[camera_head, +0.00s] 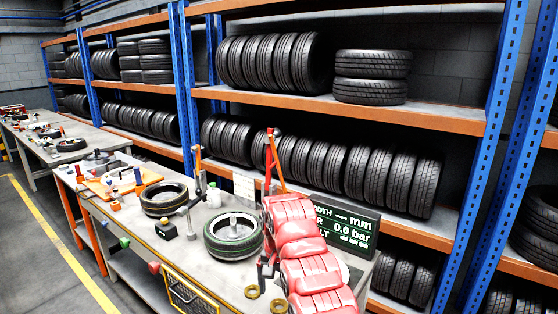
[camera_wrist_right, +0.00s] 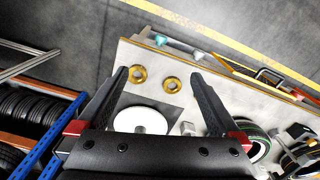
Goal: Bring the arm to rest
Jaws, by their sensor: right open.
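My right arm (camera_head: 302,250), red and segmented, rises from the bottom of the head view and reaches over the workbench (camera_head: 205,262). My right gripper (camera_wrist_right: 158,74) is open and empty in the wrist view, its two dark fingers wide apart above the bench. In the head view the gripper is small and partly hidden by the arm. Two brass rings (camera_wrist_right: 154,79) lie on the bench beyond and between the fingertips, apart from them. A white disc (camera_wrist_right: 140,121) on a dark plate lies below, between the fingers. My left gripper is not in view.
A tyre (camera_head: 232,236) and another tyre (camera_head: 163,199) lie on the bench. A display panel (camera_head: 345,222) stands behind my arm. Tyre racks with blue posts (camera_head: 487,150) line the back. The floor left of the bench (camera_head: 45,265) is clear, with a yellow line.

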